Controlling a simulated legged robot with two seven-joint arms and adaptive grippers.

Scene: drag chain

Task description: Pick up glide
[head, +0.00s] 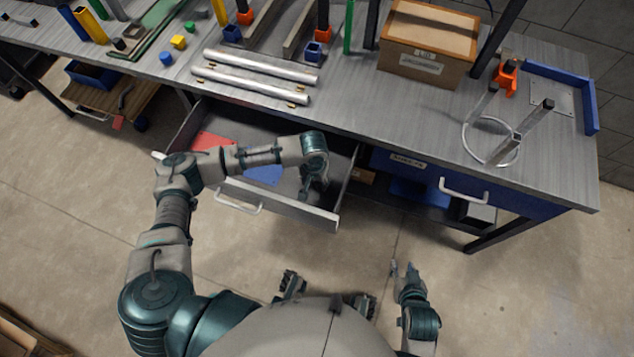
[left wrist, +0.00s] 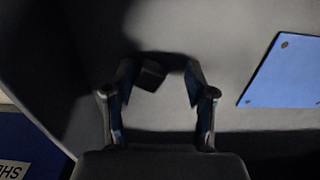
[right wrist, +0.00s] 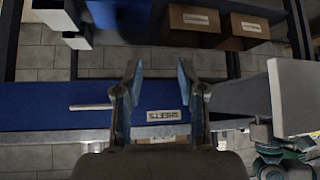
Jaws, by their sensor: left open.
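A small dark block (left wrist: 150,75), which may be the glide, lies on the grey floor of the open drawer (head: 276,203). It shows between the fingertips of my left gripper (left wrist: 161,70) in the left wrist view. In the head view my left gripper (head: 311,190) reaches down into the drawer's right part and hides the block. Its fingers are apart; no contact with the block is visible. My right gripper (head: 403,269) is open and empty in front of the bench, and its spread fingers also show in the right wrist view (right wrist: 158,70).
A red sheet (head: 212,141) and a blue sheet (head: 262,175) lie in the drawer. The closed blue drawer (head: 433,183) is to the right. Two silver rails (head: 262,72) and a lidded cardboard box (head: 428,44) stand on the bench (head: 360,110).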

